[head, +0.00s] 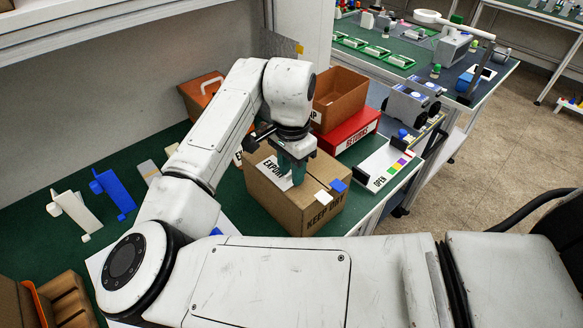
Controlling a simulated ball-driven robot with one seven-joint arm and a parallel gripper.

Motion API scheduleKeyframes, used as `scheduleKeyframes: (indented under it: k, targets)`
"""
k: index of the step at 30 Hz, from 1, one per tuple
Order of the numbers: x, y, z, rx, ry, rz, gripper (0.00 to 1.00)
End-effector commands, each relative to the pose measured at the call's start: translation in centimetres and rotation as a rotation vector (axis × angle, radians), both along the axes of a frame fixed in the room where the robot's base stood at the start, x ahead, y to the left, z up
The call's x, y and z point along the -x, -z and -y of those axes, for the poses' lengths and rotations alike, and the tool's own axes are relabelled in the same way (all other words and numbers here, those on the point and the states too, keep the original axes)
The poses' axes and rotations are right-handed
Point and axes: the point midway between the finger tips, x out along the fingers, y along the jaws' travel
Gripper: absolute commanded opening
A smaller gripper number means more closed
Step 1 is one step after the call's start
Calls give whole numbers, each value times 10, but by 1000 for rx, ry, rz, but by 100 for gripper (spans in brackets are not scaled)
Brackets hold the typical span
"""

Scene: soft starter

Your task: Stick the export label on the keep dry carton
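The keep dry carton (274,207), a brown closed box with "KEEP DRY" printed on its front, sits on the green bench top. The white export label (270,172), with black lettering partly covered, shows at the carton's top. I cannot tell whether it lies flat on the cardboard or is slightly above it. My gripper (292,180) points down over the carton's top, with its teal fingers at the label's right edge. The finger gap is hidden, so I cannot tell whether it is open or shut on the label.
A white and a blue piece sit at the carton's right corner. Behind are a red "RETURNS" box (349,131) and an open brown box (340,97). A white "OPEN" board (385,168) lies right. White (72,212) and blue (116,190) holders stand left.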

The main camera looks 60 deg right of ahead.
Motion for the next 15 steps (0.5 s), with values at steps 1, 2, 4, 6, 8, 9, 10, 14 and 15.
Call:
scheduleKeyframes:
  k: [1,2,4,6,8,9,10,14,15]
  targets:
    - [0,-2,0,0,0,1,35]
    - [0,-4,0,1,1,1,35]
    - [0,-12,1,2,1,2,35]
    - [0,-23,1,2,2,4,35]
    - [0,-34,1,2,3,3,35]
    - [-1,-42,1,2,2,4,35]
    - [-1,-48,1,1,2,3,35]
    - [0,-73,1,2,2,2,35]
    - [0,-80,1,1,1,3,35]
